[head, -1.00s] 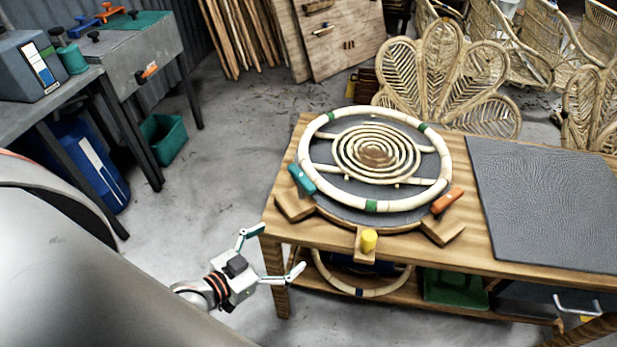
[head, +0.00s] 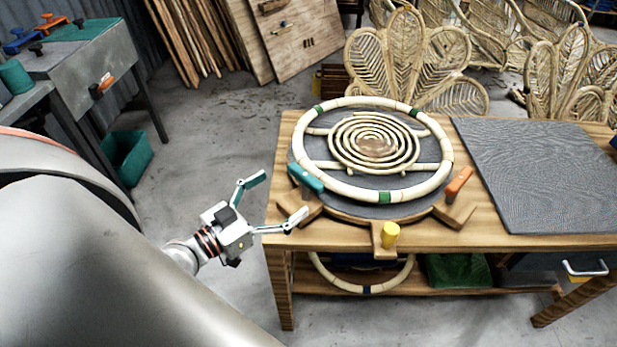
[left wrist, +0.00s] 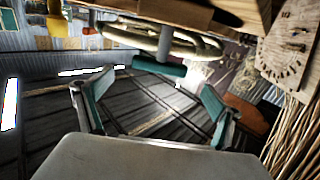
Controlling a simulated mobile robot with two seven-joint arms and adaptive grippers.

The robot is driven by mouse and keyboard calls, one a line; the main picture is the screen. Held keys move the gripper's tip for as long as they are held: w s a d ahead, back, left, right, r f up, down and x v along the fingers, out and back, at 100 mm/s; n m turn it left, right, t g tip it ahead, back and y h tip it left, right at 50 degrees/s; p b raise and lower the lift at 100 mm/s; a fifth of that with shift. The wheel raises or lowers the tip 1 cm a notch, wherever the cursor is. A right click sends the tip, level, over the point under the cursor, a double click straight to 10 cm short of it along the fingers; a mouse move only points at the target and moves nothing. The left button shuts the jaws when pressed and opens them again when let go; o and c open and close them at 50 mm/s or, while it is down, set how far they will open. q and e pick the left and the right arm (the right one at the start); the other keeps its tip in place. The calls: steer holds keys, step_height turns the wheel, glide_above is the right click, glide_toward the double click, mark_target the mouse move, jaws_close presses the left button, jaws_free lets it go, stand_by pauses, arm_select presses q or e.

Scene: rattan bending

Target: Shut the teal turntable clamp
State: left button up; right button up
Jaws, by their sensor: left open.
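The teal turntable clamp (head: 306,178) sits at the left front of the round turntable (head: 346,208), with its handle slanting beside the rattan ring (head: 447,165). I cannot tell whether it presses on the ring. My left gripper (head: 275,200) is open and empty, just left of the table edge, with its fingers spread toward the clamp and a gap between them. In the left wrist view the teal clamp handle (left wrist: 160,67) shows ahead, between and beyond the open fingers of the left gripper (left wrist: 156,84). My right gripper is not in view.
An orange clamp (head: 458,183) and a yellow clamp (head: 390,234) stand at the turntable's right and front. A dark mat (head: 540,170) covers the table's right side. A rattan coil (head: 375,143) lies inside the ring.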

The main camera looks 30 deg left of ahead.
mark_target(301, 179)
arm_select(q)
steer(key=shift+w+d+r, duration=0.15)
steer(key=shift+w, duration=0.5)
steer(key=p+x, duration=0.1)
steer(key=x, duration=0.4)
steer(key=shift+w+p, duration=0.2)
steer(key=shift+p, duration=0.15)
steer(key=shift+w+d, duration=0.2)
steer(key=shift+w, duration=0.35)
steer(key=c, duration=1.1)
